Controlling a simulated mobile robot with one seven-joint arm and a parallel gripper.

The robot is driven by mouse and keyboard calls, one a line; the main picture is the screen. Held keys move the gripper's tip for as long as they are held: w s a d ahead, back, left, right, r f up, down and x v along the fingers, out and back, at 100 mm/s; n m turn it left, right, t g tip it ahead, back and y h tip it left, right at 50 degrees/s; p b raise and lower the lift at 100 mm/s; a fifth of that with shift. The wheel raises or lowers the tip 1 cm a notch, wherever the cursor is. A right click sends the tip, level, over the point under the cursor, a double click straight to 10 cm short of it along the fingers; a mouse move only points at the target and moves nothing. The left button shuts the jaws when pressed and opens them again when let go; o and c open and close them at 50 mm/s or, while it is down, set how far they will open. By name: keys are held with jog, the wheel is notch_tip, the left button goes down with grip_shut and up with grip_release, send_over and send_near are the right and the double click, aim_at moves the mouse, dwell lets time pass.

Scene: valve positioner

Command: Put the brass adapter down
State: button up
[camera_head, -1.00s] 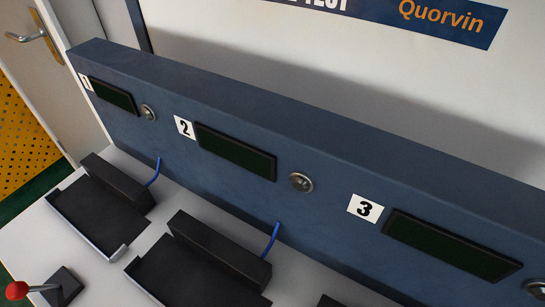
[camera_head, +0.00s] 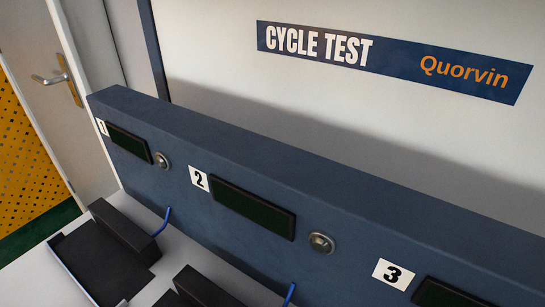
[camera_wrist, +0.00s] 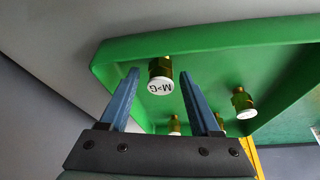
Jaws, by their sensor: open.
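My gripper (camera_wrist: 160,76) shows in the wrist view with its two blue fingers spread apart. Another brass adapter (camera_wrist: 242,98) with a white end is farther right in the tray. More brass pieces lie partly hidden behind my gripper. Neither my gripper nor any adapter shows in the head view.
In the head view, a blue panel (camera_head: 230,150) carries labels 1, 2 and 3, dark displays (camera_head: 252,207) and round metal buttons (camera_head: 321,242). Black cradles (camera_head: 105,255) with blue cables stand on the pale bench below it. A "CYCLE TEST Quorvin" sign (camera_head: 395,60) is on the wall behind.

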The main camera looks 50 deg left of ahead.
dwell(0.3)
jog(key=p+v, duration=0.1)
jog(key=v, duration=0.2)
jog(key=shift+w+r, duration=0.1)
jog(key=shift+r, duration=0.1)
jog(key=d, duration=0.6)
jog(key=d+p, duration=0.1)
jog(key=d, duration=0.5)
jog(key=shift+s, duration=0.2)
jog(key=shift+w, duration=0.1)
